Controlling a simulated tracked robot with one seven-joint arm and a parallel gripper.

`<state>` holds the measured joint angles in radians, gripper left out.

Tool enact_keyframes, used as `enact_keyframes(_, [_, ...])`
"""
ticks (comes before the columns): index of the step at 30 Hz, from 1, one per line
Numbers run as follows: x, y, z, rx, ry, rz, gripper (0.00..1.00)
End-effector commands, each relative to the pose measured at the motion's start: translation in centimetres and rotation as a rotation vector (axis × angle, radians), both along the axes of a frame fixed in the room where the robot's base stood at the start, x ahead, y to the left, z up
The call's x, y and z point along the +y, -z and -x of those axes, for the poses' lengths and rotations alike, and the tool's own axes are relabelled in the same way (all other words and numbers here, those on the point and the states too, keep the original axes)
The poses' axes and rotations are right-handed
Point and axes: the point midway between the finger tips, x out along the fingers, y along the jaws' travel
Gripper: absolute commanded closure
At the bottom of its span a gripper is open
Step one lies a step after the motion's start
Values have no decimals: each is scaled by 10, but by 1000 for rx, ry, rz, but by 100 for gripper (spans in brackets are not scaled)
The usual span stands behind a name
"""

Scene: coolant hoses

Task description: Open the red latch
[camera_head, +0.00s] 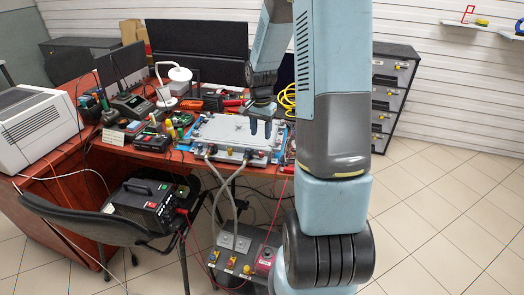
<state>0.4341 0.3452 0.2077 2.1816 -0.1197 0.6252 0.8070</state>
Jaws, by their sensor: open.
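A flat silver unit (226,131) lies on a blue-edged base on the workbench. Two grey hoses (222,184) run from its front edge down to a grey box (238,240) below the bench. My gripper (260,129) points down over the right part of the silver unit, its two dark fingers apart and nothing seen between them. Its height above the unit is hard to judge. Small coloured fittings line the unit's front edge; I cannot tell which of them is the red latch. A red part (265,259) shows on the grey box.
A black power supply (148,202) sits on a chair (90,222) at the left front. Tools and a white lamp (179,74) crowd the bench's left side. A dark drawer cabinet (393,95) stands at right; tiled floor is clear there.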

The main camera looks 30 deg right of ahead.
Motion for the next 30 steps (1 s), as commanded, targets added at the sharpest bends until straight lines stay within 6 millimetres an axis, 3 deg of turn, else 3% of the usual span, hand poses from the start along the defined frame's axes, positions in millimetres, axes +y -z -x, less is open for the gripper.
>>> enact_keyframes(6, [1, 39, 1, 4, -2, -2, 53])
enact_keyframes(15, [1, 79, 1, 1, -2, 0, 53])
enact_keyframes(21, [1, 91, 0, 0, 0, 0, 53])
enact_keyframes(30, [1, 92, 0, 0, -1, 0, 53])
